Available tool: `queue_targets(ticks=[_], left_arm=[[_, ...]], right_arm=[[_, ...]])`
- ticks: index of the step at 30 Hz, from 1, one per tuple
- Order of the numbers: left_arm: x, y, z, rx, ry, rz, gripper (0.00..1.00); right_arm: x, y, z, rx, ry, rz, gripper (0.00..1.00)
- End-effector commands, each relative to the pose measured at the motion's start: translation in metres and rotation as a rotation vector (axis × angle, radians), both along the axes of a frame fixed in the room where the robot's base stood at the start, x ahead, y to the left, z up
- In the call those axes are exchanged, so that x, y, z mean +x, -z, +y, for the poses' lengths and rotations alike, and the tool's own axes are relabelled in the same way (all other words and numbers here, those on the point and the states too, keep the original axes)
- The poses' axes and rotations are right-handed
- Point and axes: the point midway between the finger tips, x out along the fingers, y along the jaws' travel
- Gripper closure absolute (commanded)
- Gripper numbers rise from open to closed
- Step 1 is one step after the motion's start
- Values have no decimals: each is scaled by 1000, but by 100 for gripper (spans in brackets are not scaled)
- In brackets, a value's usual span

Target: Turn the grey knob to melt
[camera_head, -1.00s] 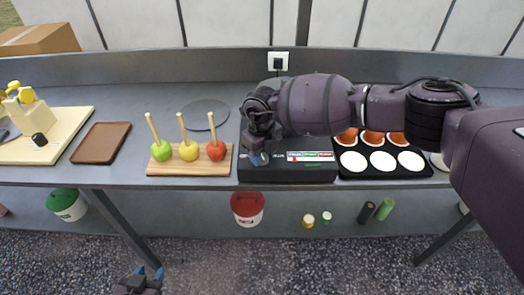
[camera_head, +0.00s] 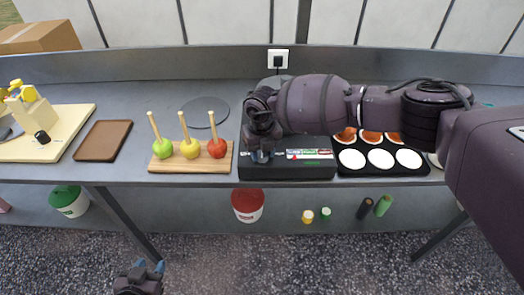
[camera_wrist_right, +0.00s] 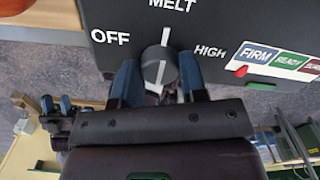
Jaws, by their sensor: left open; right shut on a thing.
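The grey knob (camera_wrist_right: 158,74) is on the front of the black warmer (camera_head: 300,173), with OFF printed to its left, MELT above and HIGH to its right. In the right wrist view a white line on the knob points up toward MELT, leaning slightly to the right. My right gripper (camera_wrist_right: 160,69) has its blue fingers on both sides of the knob and is shut on it. In the head view my right gripper (camera_head: 262,156) is at the warmer's front left, hiding the knob. My left gripper (camera_head: 140,268) is open and empty, low in front of the counter.
Three apples on sticks stand on a wooden board (camera_head: 165,168) left of the warmer. A black tray with white rounds (camera_head: 352,170) is to its right. A brown tray (camera_head: 102,141) lies further left. Tubs and jars are on the lower shelf (camera_head: 285,207).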

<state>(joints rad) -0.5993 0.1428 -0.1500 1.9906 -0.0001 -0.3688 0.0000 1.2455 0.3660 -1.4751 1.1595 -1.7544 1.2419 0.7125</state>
Motion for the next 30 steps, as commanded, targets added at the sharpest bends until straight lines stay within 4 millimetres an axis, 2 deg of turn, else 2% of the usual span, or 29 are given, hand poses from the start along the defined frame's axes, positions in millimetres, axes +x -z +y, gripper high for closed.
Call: queue_targets(ticks=[4,5,9,20,23,30], left_arm=[[1,-1,0,0,0,-3,57],[2,-1,0,0,0,-3,57],[1,-1,0,-1,1,-3,57],[0,0,0,0,0,1,57],[-2,1,0,0,-2,4,57],[-4,4,1,0,-2,9,57]], right_arm=[[1,-1,0,1,0,-2,84],[1,-1,0,1,0,-2,57],[1,-1,0,1,-1,-2,36],[1,-4,0,1,-1,-2,35],[1,-15,0,2,-1,-2,35],[1,-57,0,1,-2,-3,35]])
